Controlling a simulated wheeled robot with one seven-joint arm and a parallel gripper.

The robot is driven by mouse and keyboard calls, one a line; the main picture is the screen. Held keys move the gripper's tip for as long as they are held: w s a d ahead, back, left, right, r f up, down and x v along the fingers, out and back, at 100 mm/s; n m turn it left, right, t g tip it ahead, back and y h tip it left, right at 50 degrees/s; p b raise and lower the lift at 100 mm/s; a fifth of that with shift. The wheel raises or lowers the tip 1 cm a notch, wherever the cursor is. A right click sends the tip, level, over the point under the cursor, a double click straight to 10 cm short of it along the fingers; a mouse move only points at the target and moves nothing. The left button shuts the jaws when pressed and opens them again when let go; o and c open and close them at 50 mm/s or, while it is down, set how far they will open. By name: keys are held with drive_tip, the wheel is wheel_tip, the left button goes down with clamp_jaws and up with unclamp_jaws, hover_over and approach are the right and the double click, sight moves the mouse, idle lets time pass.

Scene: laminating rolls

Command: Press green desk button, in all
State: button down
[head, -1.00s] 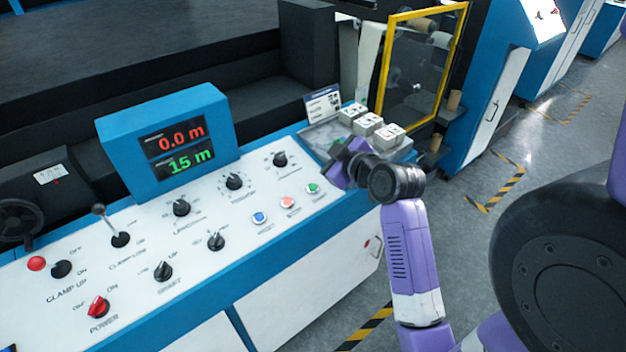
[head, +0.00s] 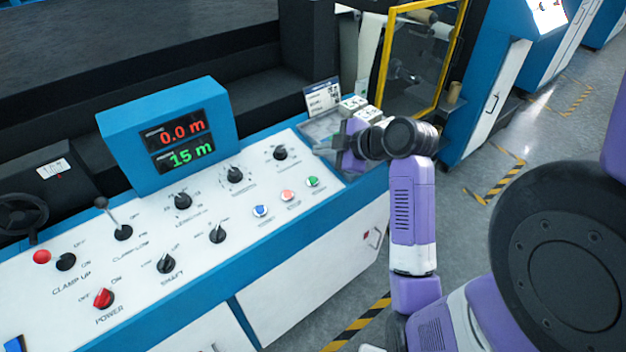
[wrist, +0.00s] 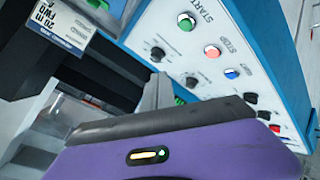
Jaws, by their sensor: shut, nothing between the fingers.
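The green desk button (head: 312,182) is the rightmost of three push buttons near the front right of the white control desk (head: 75,325). In the wrist view the green button (wrist: 186,22) stands near the top, beside the word START. My gripper (head: 341,147) is over the desk's right end, up and to the right of the green button in the head view, and apart from it. Its shut fingers (wrist: 157,90) show in the wrist view with nothing between them. The button is uncovered in both views.
The red button (head: 287,195) and blue button (head: 260,211) sit left of the green one. Several black knobs, including one (head: 280,153) behind the buttons, stick up. A blue display box (head: 222,130) rises behind.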

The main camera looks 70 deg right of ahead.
sight(313, 180)
drive_tip(key=shift+w+d+f+b, duration=0.15)
drive_tip(key=shift+w+f+b, duration=0.05)
drive_tip(key=shift+f+b, duration=1.1)
drive_tip(key=shift+w+d+f+b, duration=0.1)
drive_tip(key=shift+w+f+b, duration=0.15)
drive_tip(key=shift+f+b, duration=1.05)
drive_tip(key=shift+w+d+f+b, duration=0.2)
drive_tip(key=shift+f+b, duration=0.7)
drive_tip(key=shift+f, duration=0.75)
drive_tip(key=shift+f, duration=0.1)
drive_tip(key=shift+f+b, duration=0.3)
drive_tip(key=shift+f, duration=0.05)
